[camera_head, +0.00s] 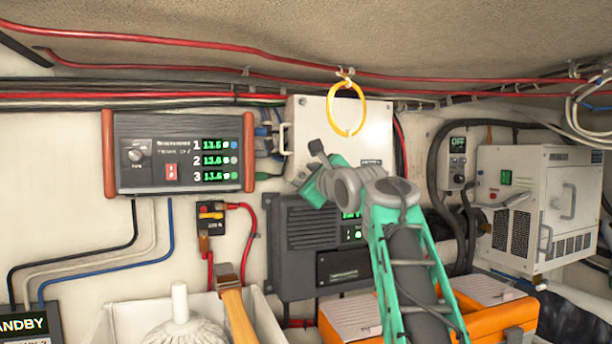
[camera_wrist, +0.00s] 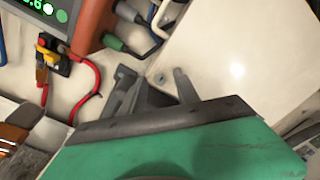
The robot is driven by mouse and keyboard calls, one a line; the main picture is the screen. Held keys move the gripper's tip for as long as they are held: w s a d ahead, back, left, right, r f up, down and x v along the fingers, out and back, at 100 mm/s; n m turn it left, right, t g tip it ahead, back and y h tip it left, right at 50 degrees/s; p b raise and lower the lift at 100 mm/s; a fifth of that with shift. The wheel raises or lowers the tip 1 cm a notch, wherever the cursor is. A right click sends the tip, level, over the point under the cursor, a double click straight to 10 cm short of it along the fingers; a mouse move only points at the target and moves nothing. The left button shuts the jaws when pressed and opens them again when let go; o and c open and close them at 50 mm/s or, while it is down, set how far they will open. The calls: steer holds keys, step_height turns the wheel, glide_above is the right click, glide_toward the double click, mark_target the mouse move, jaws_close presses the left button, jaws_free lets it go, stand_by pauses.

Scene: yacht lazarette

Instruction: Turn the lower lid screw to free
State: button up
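The white box lid (camera_head: 372,125) is mounted on the back wall; it also fills the upper right of the wrist view (camera_wrist: 235,65). A small round grey screw head (camera_wrist: 160,78) shows near the lid's lower corner in the wrist view. My gripper (camera_head: 316,150) is in front of the lid's lower left part in the head view. In the wrist view my gripper (camera_wrist: 151,74) has its two dark fingers apart, with the screw showing between and beyond them. Nothing is held. Contact with the screw cannot be told. The head view hides this screw behind my gripper.
A yellow ring (camera_head: 346,108) hangs before the lid's top. A display panel (camera_head: 180,152) is to the left, with cable plugs (camera_wrist: 128,30) close beside the lid. A dark charger unit (camera_head: 300,240) sits below. A red-cabled switch (camera_head: 210,215) is lower left.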

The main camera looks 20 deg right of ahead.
steer(key=shift+c, duration=0.4)
jaws_close()
stand_by(0.4)
steer(key=n, duration=0.4)
steer(key=shift+n+p, duration=0.4)
steer(key=n, duration=0.9)
steer(key=shift+n, duration=2)
